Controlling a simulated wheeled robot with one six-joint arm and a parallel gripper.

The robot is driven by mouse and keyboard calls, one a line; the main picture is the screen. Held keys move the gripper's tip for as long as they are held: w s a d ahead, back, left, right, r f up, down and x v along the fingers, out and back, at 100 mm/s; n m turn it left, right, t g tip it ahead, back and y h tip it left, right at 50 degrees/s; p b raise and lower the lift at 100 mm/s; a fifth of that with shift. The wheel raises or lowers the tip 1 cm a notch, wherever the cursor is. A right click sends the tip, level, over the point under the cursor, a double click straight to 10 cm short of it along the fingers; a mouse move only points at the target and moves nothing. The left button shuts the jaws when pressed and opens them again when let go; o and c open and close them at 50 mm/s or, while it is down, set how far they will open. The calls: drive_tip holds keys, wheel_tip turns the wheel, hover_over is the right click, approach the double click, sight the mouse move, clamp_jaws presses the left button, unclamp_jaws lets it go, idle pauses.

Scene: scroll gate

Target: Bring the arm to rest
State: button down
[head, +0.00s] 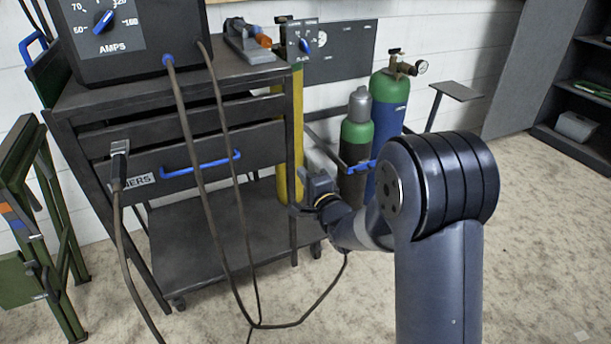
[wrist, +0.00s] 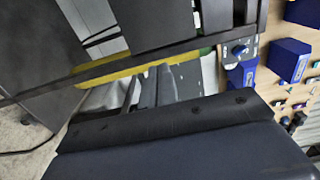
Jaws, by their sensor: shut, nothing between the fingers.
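My arm rises from the lower right of the head view and bends at a large dark joint, with its forearm reaching left. My gripper (head: 316,184) is at the arm's far end, in front of the yellow cylinder and to the right of the cart's drawers. It is small and partly turned away there. It is shut, with nothing seen held in it. I cannot tell whether it touches the cart or the cylinder.
A dark cart (head: 216,225) with a blue drawer handle (head: 187,165) and a welding machine (head: 130,40) on top stands left of my gripper. Gas cylinders (head: 391,105) stand behind my arm. Cables hang before the cart. A green folded frame (head: 45,215) is far left. Floor at right is clear.

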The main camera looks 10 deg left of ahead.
drive_tip(key=shift+s+d, duration=0.2)
drive_tip(key=shift+s, duration=0.05)
drive_tip(key=shift+w, duration=0.1)
